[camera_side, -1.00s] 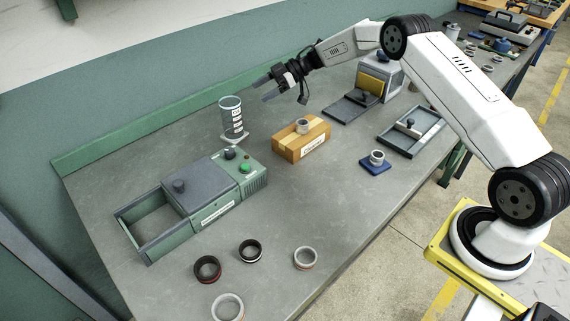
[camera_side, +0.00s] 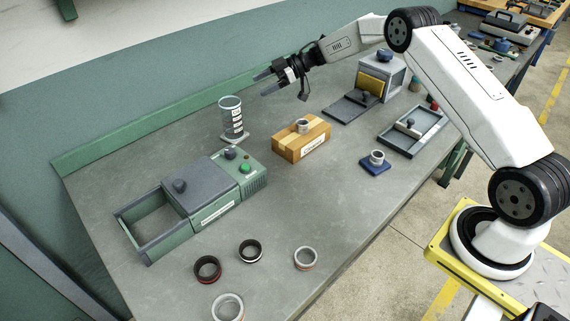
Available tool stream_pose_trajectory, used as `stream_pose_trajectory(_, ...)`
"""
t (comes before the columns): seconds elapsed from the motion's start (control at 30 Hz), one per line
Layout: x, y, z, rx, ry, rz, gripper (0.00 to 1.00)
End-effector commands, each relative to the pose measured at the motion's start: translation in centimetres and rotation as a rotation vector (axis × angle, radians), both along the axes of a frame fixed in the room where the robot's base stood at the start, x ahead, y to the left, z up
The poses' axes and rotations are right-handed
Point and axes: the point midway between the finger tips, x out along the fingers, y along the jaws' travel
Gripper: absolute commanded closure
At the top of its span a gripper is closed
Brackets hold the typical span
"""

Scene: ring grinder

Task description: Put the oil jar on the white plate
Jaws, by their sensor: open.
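A clear glass cylinder with dark markings, which looks like the oil jar (camera_side: 231,113), stands upright towards the back left of the bench. A small white plate (camera_side: 238,140) shows directly under its base; the jar looks to rest on it, though the contact is hard to make out. My gripper (camera_side: 262,84) is open and empty. In the picture it is above and to the right of the jar, clear of it, with its fingers pointing left.
A green machine (camera_side: 251,177) with an open frame is at front left. A blue block (camera_side: 375,166), a grey tray (camera_side: 433,122) and a grey cabinet (camera_side: 398,82) are to the right. Several loose rings lie at the front.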

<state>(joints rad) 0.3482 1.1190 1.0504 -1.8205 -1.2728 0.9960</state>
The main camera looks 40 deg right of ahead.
Motion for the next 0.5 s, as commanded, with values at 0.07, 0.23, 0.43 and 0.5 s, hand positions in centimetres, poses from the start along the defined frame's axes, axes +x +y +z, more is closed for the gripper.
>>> stream_pose_trajectory(0.07,0.5,0.6,1.2,0.004,-0.031,-0.047,0.00)
stream_pose_trajectory(0.23,1.7,1.7,4.0,0.005,-0.103,-0.216,0.00)
stream_pose_trajectory(0.43,1.6,2.1,6.7,-0.030,-0.134,-0.464,0.00)
stream_pose_trajectory(0.5,1.0,2.1,7.3,-0.052,-0.124,-0.549,0.00)
